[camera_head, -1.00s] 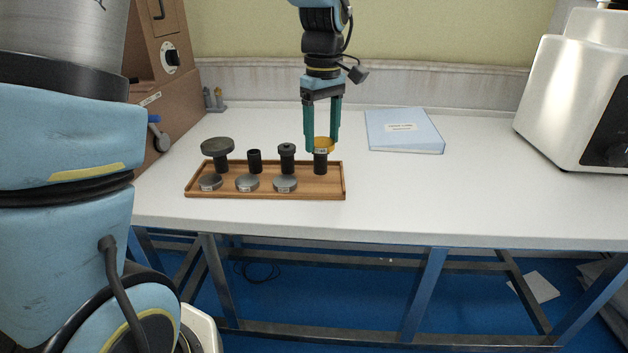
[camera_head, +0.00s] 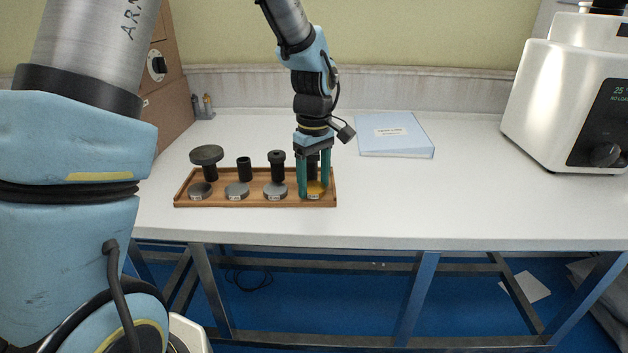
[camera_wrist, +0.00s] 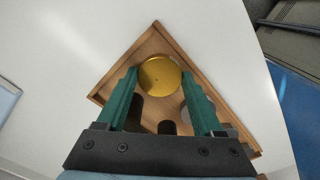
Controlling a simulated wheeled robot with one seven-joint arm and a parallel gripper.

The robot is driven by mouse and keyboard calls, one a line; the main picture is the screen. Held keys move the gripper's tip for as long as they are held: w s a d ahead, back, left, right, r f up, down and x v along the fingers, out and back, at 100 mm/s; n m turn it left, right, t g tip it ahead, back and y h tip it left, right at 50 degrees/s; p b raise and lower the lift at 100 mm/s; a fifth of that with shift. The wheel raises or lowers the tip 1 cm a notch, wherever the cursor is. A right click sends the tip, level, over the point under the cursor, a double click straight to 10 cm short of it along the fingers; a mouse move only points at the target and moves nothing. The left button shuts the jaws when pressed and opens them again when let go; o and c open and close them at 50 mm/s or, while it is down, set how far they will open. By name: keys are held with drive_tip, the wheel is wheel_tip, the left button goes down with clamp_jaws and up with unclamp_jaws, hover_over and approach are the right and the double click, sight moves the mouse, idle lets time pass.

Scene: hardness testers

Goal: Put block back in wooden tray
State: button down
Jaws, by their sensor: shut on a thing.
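The block is a round, gold-coloured disc (camera_head: 316,189) at the right end of the wooden tray (camera_head: 190,203). My gripper (camera_head: 314,192) points down over that end, with its green fingers on both sides of the disc, shut on it. In the wrist view the gold disc (camera_wrist: 160,76) sits between the fingertips, above or on the tray floor near a corner. I cannot tell whether its underside touches the tray. The fingers partly hide it in the head view.
Several grey discs (camera_head: 237,190) lie in the tray's front row. Dark posts stand behind, one with a wide round top (camera_head: 206,154). A blue binder (camera_head: 395,135) lies to the right, and a white machine (camera_head: 565,95) stands at far right. The table between is clear.

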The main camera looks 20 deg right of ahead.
sight(314, 187)
drive_tip(key=shift+f, duration=0.15)
drive_tip(key=shift+c, duration=1.5)
unclamp_jaws()
wheel_tip(314, 187, up, 12)
drive_tip(key=a+f+m, duration=0.1)
drive_tip(key=a+f, duration=0.1)
drive_tip(key=a, duration=0.6)
drive_tip(key=a+f+m, duration=0.1)
drive_tip(key=a+f, duration=0.1)
drive_tip(key=a, duration=0.6)
drive_tip(key=a+f+m+t, duration=0.1)
drive_tip(key=a+f, duration=0.1)
drive_tip(key=a, duration=0.6)
drive_tip(key=shift+s+a+f+m, duration=0.1)
drive_tip(key=shift+s+a+m, duration=0.1)
drive_tip(key=shift+m, duration=0.1)
drive_tip(key=s+a+f+m, duration=0.2)
drive_tip(key=s+a, duration=0.2)
drive_tip(key=a, duration=0.2)
wheel_tip(314, 187, up, 8)
drive_tip(key=p, duration=0.8)
drive_tip(key=shift+w+t, duration=0.25)
drive_tip(key=shift+t, duration=0.05)
